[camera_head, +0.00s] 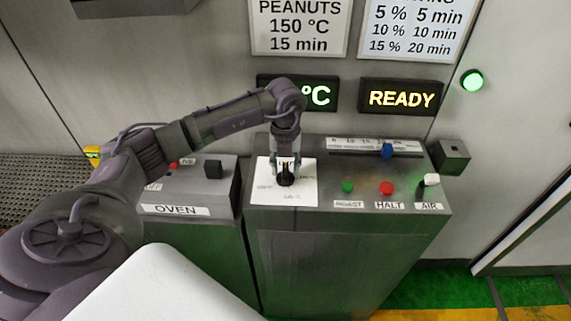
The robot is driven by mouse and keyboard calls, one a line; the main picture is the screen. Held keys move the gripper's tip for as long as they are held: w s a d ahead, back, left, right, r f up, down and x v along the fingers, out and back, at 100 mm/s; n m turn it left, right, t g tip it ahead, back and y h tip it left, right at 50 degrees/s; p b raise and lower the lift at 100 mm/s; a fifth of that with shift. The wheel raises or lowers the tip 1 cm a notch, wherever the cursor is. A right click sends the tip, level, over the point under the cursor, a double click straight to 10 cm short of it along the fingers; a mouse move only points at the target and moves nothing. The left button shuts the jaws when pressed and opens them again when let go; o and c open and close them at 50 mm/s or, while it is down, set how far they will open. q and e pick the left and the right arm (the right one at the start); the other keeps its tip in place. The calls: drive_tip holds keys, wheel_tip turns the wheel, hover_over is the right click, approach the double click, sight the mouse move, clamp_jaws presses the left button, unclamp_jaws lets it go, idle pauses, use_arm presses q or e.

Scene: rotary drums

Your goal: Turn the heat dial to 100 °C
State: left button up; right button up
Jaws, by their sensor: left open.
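The heat dial (286,181) is a small black knob on a white square plate (302,197) on top of the grey console. My left gripper (286,172) points down right over the dial, with its fingers around or just above the knob. I cannot tell whether they touch it. The fingers are open. The plate's scale marks are too small to read, and the gripper hides part of them. A dark temperature display (320,96) behind the arm shows "°C" in green. My arm hides its digits. My right gripper is not in view.
The console also carries a blue slider (387,150), a green button (347,187), a red HALT button (387,188) and a white-tipped AIR switch (431,181). An OVEN box (190,190) stands left. A READY display (400,98) and a PEANUTS 150 °C sign (299,27) hang behind.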

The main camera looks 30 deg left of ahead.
use_arm(q)
drive_tip(key=shift+f, duration=0.35)
clamp_jaws()
